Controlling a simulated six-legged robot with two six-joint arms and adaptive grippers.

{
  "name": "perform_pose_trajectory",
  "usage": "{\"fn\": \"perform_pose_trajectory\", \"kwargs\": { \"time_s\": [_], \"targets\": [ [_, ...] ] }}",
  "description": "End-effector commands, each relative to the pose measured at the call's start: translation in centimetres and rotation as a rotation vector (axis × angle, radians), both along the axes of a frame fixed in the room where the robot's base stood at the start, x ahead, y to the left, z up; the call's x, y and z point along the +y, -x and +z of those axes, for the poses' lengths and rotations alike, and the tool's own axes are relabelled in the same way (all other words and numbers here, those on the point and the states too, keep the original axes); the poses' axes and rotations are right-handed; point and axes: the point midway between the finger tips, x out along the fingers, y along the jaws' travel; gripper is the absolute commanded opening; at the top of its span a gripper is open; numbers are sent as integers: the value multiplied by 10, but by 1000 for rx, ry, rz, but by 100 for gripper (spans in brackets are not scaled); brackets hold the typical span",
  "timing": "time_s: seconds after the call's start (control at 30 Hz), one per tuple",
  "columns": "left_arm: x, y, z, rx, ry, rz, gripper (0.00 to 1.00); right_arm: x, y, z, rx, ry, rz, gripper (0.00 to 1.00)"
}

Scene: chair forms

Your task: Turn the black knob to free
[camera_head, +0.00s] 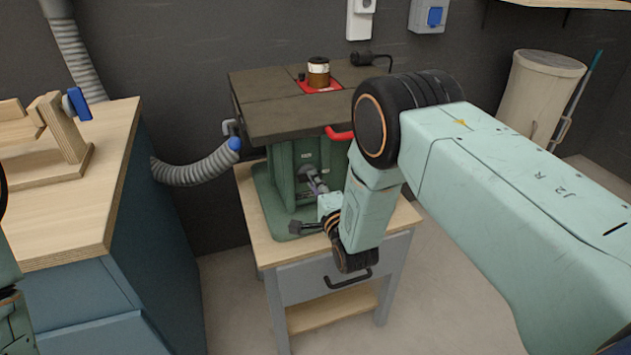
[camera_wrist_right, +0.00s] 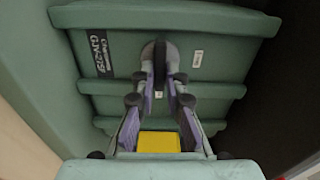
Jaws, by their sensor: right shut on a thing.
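The black knob (camera_wrist_right: 160,64) is on the front of the green machine body, seen in the right wrist view as a dark, narrow upright shape with a rounded backing. My right gripper (camera_wrist_right: 160,88) has its purple-grey fingers on either side of the knob and is shut on it. In the head view, my right gripper (camera_head: 316,184) reaches the front of the green machine base (camera_head: 285,170); the knob is mostly hidden there by the fingers. Only a bit of my left arm shows at the left edge; its gripper is out of view.
The machine's dark tabletop (camera_head: 290,115) overhangs the gripper, with a red handle (camera_head: 339,134) at its edge. A workbench (camera_head: 80,215) and grey hose (camera_head: 192,170) are at left. A bin (camera_head: 540,98) stands at right.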

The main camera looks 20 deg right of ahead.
Motion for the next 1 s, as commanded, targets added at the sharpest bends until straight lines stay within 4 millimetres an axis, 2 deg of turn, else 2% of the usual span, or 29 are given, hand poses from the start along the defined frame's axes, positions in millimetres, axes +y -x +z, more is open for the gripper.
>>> {"fn": "perform_pose_trajectory", "kwargs": {
  "time_s": [0.57,0.6,0.8,0.87,1.0],
  "targets": [
    [0,0,1,0,0,0,40,-1,-3,4,-10,-35,-3,0],
    [0,0,1,0,0,0,40,-1,-3,4,-10,-35,-3,13],
    [0,0,1,0,0,0,40,-1,-2,3,-6,-34,-2,30],
    [0,0,1,0,0,0,40,-1,-1,2,-5,-34,-2,35],
    [0,0,1,0,0,0,40,0,-1,1,-3,-33,-1,35]
  ]
}}
